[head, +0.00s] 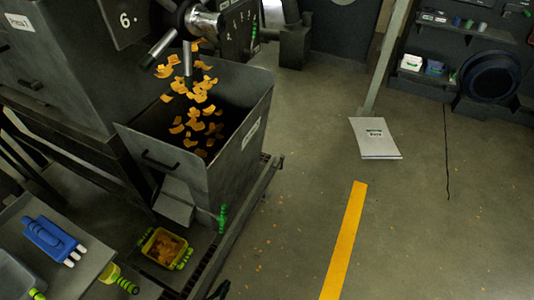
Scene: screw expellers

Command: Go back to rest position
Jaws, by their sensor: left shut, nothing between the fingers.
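My left gripper (220,291) shows only as a small dark tip at the bottom edge of the head view, left of the yellow floor line. It is shut and empty, and the rest of it is cut off by the frame. It appears below the metal bin, apart from the small tray. My right gripper is not in view.
Orange flakes (200,92) fall into a large metal bin (238,146) under the press. A small yellow-green tray (146,242) holds flakes below. A blue object (50,238) lies on the left table. Floor around the yellow line (345,238) is mostly clear.

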